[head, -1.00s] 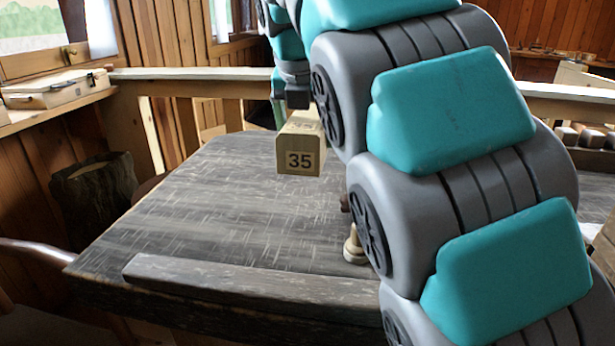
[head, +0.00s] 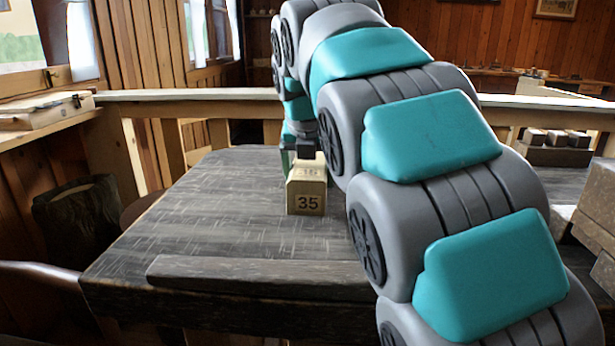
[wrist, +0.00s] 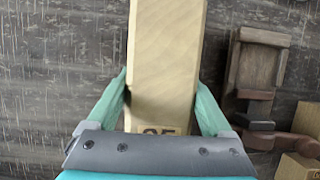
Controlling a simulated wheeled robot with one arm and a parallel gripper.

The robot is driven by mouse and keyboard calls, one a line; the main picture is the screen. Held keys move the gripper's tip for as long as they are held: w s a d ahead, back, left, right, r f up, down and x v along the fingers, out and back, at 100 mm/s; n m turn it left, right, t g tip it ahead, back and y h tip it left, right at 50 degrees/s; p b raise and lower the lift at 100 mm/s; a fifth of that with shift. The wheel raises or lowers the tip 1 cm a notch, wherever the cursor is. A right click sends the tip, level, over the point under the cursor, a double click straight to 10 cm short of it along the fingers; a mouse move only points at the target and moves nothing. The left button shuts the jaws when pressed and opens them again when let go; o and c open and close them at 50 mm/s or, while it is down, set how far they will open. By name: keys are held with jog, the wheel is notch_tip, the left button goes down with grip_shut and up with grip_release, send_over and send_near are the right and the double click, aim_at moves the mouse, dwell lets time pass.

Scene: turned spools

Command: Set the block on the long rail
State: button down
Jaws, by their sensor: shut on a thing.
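The block (head: 306,196) is pale wood with the number 35 on its near face. My gripper (head: 303,150) is shut on it from behind and above in the head view. In the wrist view the block (wrist: 165,60) stands out long between the two green fingers (wrist: 161,95). It is over the middle of the dark table; I cannot tell whether it touches the top. A long dark wooden rail (head: 255,272) lies along the table's near edge, in front of the block and apart from it in the picture.
The table top (head: 190,225) is clear left of the block. My arm hides its right part. In the wrist view a brown wooden piece (wrist: 257,65) lies right of the block, with a pale piece (wrist: 297,168) at the lower right corner. A wooden railing (head: 190,95) runs behind the table.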

grip_release()
jog(key=shift+r, duration=0.35)
jog(key=p+v, duration=0.2)
jog(key=v, duration=0.7)
jog(key=shift+r, duration=0.1)
jog(key=shift+s+a+r, duration=0.1)
jog(key=shift+s+r, duration=0.25)
jog(key=shift+r, duration=0.05)
jog(key=shift+s+r, duration=0.2)
jog(key=shift+r, duration=0.3)
